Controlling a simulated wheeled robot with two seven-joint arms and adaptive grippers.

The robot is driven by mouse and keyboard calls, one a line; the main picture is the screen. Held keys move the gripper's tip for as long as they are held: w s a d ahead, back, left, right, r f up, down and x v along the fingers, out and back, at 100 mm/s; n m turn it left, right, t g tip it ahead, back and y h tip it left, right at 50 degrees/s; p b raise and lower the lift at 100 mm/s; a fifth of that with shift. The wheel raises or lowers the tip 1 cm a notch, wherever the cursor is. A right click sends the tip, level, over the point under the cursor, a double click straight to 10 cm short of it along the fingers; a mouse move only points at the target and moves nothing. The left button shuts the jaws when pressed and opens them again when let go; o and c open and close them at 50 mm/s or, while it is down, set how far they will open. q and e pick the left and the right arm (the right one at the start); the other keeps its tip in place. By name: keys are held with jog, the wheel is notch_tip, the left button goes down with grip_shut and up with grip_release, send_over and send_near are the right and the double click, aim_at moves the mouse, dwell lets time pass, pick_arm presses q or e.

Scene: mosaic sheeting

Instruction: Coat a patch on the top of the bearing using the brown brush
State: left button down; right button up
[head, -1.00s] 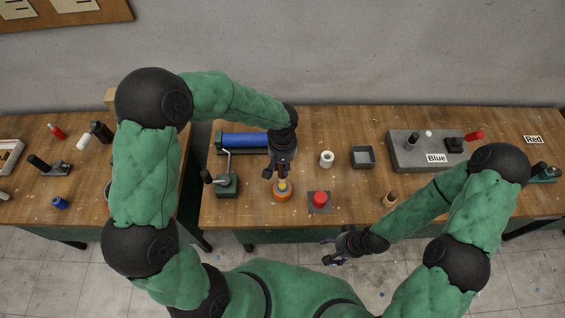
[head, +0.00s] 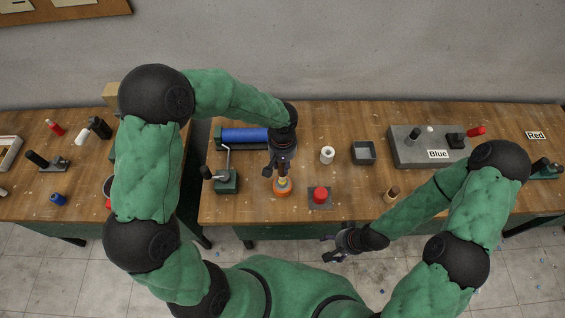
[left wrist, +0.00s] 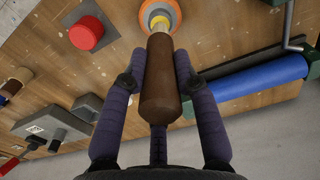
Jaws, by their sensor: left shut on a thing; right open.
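My left gripper (head: 282,174) is shut on the brown brush (left wrist: 160,85), seen in the left wrist view as a brown handle with a pale end. The brush points at an orange round piece (head: 282,188) with grey and yellow rings, which also shows in the left wrist view (left wrist: 174,12). This may be the bearing. The brush end overlaps its middle in that view; I cannot tell whether they touch. My right gripper (head: 337,247) is open and empty, in front of the table edge.
A red button-like piece on a grey base (head: 320,195) stands just right of the orange piece. A blue roller (head: 244,135) and a green crank base (head: 227,181) lie to the left. A white ring (head: 327,155), grey tray (head: 363,153) and grey block (head: 405,154) stand right.

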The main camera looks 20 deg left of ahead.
pick_arm(q)
jog(key=shift+f+b, duration=0.45)
dwell(0.5)
jog(key=shift+s+f+b, duration=0.1)
jog(key=shift+f+b, duration=0.05)
jog(key=shift+b, duration=0.15)
dwell(1.5)
jog(key=shift+r+p, duration=2.05)
jog(key=shift+r, duration=1.55)
jog(key=shift+f, duration=0.1)
